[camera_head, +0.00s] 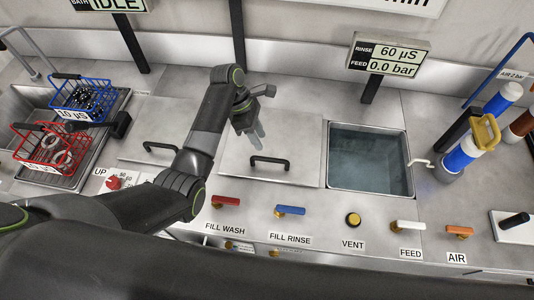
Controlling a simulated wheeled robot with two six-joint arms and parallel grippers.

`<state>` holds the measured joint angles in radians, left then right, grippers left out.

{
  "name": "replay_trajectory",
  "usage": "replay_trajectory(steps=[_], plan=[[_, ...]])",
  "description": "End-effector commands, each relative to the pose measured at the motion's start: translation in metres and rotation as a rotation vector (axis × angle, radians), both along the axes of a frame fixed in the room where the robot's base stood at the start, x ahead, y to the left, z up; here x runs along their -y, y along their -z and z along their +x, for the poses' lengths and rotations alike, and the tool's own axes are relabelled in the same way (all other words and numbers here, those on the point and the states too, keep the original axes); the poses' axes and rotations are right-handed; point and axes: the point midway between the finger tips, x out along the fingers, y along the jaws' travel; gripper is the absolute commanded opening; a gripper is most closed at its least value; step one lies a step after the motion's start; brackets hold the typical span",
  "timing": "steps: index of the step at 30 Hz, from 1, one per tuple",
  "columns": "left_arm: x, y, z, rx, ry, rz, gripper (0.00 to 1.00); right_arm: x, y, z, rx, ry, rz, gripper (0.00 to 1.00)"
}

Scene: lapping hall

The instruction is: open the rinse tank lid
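A flat steel lid (292,138) with a black bar handle (269,162) lies on the bench, just left of an open square tank (370,188). Bluish water (370,155) shows in the tank, and no lid covers it. A display marked RINSE (388,53) stands behind the tank. My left gripper (257,136) is above the lid, behind its handle and apart from it. My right gripper is not in view.
A second steel lid (158,122) with a black handle lies further left. Blue (82,97) and red (45,150) wire baskets stand at the left. Coloured levers and a VENT knob (353,219) line the front. Blue and white cylinders (462,157) stand at the right.

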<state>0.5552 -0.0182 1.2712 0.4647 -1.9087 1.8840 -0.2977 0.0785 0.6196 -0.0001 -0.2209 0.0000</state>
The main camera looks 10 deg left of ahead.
Motion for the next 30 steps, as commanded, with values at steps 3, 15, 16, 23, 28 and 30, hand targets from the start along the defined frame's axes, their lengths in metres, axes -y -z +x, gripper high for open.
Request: replay_trajectory(steps=[3, 15, 16, 23, 28, 30], plan=[[0.011, 0.023, -0.006, -0.006, 0.001, -0.001, 0.36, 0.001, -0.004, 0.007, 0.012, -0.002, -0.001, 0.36], [0.028, 0.066, -0.014, 0.000, 0.000, 0.001, 0.36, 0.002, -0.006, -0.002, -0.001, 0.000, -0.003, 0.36], [0.028, 0.067, -0.014, 0.000, 0.000, 0.001, 0.36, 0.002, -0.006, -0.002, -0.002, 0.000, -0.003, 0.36], [0.029, 0.068, -0.014, 0.000, 0.001, 0.001, 0.36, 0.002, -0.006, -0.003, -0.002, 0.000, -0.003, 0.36], [0.028, 0.068, -0.014, 0.000, 0.000, 0.001, 0.19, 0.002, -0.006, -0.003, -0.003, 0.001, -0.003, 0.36], [0.028, 0.068, -0.014, 0.000, 0.000, 0.001, 0.10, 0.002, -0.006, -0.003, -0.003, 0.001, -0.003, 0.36]])
